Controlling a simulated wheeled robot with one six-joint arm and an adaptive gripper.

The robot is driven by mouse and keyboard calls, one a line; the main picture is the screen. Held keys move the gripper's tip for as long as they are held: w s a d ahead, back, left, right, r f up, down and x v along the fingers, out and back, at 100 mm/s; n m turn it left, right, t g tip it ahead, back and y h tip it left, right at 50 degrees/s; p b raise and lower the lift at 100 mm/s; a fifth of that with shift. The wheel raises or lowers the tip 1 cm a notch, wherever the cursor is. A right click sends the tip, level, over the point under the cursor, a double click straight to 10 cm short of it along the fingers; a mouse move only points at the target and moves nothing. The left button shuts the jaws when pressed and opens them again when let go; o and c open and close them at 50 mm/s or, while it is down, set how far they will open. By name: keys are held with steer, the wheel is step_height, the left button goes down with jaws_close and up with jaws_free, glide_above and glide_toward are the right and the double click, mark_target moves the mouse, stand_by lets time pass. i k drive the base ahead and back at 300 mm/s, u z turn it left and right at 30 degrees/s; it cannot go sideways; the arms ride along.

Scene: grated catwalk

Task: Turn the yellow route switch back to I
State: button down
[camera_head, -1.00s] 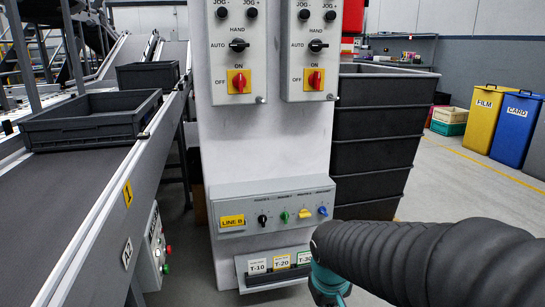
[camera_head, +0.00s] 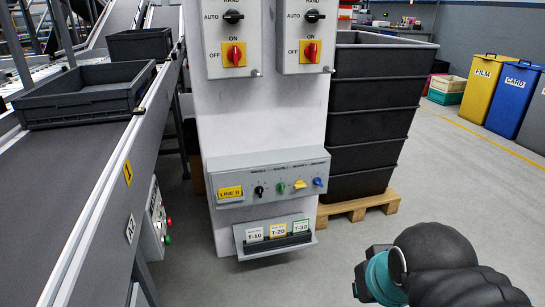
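The yellow route switch (camera_head: 300,184) is a small knob on the grey LINE B panel (camera_head: 236,203), low on the white pillar. It stands between a green knob (camera_head: 280,188) and a blue knob (camera_head: 318,182), with a black knob (camera_head: 259,191) further left. The yellow knob looks turned sideways, but its I mark is too small to read. My arm (camera_head: 440,265) shows at the lower right, with a teal joint and dark sleeve, apart from the panel. The fingers of my gripper cannot be made out.
A tag holder (camera_head: 276,242) with T-10, T-20 and T-30 cards juts out below the panel. Two grey boxes with red switches (camera_head: 310,52) hang above. Stacked dark crates (camera_head: 372,120) stand on a pallet (camera_head: 358,206) to the right. A conveyor (camera_head: 75,185) runs along the left.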

mark_target(299, 183)
steer(key=k, duration=0.5)
steer(key=u, duration=0.9)
steer(key=i, duration=0.7)
steer(key=z, duration=0.5)
